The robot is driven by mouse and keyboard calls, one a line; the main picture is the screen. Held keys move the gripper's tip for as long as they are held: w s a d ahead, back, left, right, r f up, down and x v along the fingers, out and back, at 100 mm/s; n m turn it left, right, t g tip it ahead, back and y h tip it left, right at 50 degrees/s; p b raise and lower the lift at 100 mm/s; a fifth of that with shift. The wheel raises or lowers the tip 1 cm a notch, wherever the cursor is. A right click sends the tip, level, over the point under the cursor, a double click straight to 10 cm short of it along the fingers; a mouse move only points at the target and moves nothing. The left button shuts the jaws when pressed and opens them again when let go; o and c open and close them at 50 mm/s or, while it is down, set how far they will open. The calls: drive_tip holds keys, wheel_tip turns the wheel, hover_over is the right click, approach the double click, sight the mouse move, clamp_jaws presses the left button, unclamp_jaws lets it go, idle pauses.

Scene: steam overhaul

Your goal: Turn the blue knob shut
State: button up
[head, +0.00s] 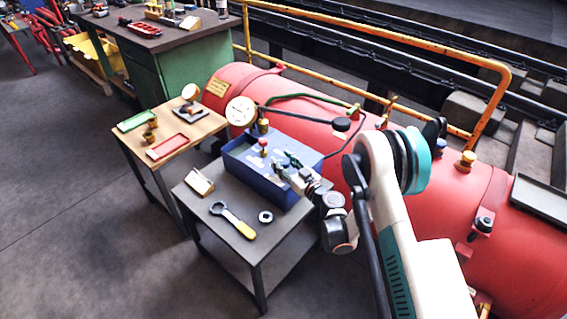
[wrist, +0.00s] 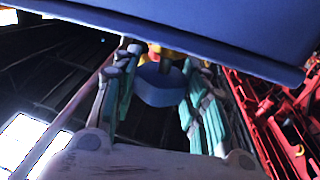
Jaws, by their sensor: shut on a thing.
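The blue knob (wrist: 161,86) is faceted and sits between the two fingers of my gripper (wrist: 162,60) in the wrist view, with some brass-yellow behind it. The fingers are closed on its two sides. In the head view my gripper (head: 284,163) is at the right part of the blue box (head: 270,195), which stands on a grey table. How far the knob is turned cannot be told.
A red knob (head: 263,143) and a gauge (head: 241,111) stand near the box. A wrench (head: 232,220), a nut (head: 265,217) and a small sign (head: 200,183) lie on the table. A red boiler (head: 325,140) lies behind. Floor at left is clear.

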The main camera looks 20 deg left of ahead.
sight(283, 160)
drive_tip(key=o, duration=1.1)
wheel_tip(283, 160, up, 10)
